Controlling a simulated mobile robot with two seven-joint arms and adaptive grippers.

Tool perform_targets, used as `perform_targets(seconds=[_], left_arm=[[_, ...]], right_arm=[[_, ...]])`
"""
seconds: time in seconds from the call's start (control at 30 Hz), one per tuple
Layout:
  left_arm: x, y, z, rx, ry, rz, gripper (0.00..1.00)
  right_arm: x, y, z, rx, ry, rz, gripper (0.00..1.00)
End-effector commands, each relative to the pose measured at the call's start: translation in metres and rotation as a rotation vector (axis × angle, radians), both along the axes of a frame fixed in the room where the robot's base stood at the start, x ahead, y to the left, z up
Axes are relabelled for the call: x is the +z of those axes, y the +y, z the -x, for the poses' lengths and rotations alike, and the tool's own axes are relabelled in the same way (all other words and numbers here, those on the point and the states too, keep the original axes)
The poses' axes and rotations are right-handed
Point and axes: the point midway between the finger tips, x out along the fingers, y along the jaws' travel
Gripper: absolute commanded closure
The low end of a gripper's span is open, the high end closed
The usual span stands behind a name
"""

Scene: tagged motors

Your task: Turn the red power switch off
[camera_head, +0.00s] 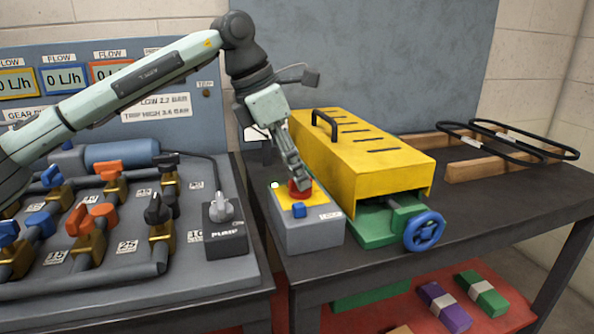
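The red switch (299,190) is a round red part on the yellow top plate of a grey box (310,237) on the right-hand table. A small blue part (299,210) sits in front of it, and a pale lamp-like dot (275,185) is at the plate's back left. My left gripper (299,178) reaches down from above, with its fingertips at the red switch and partly covering it. The fingers look close together; whether they touch, press or grasp the switch is unclear. My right gripper is not in view.
A yellow machine cover (365,155) with a black handle and a blue handwheel (424,231) stands close to the right of the box. A black pump box (223,230) with a grey knob and a pipe panel with coloured valves are at left. Black belts (505,142) lie at the back right.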

Motion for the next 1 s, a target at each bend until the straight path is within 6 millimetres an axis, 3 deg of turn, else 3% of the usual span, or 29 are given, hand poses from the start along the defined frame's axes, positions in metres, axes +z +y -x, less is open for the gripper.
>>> perform_targets(seconds=[0.37, 0.63, 1.0], left_arm=[[-0.0074, -0.0034, -0.0007, 0.000, 0.000, 0.002, 0.67], [-0.0071, -0.0034, -0.0007, 0.000, 0.000, 0.002, 1.00], [-0.0076, -0.0034, -0.0007, 0.019, -0.002, 0.003, 1.00]], right_arm=[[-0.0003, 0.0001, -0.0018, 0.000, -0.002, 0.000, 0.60], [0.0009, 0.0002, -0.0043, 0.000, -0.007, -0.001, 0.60], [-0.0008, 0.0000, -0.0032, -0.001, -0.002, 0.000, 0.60]])
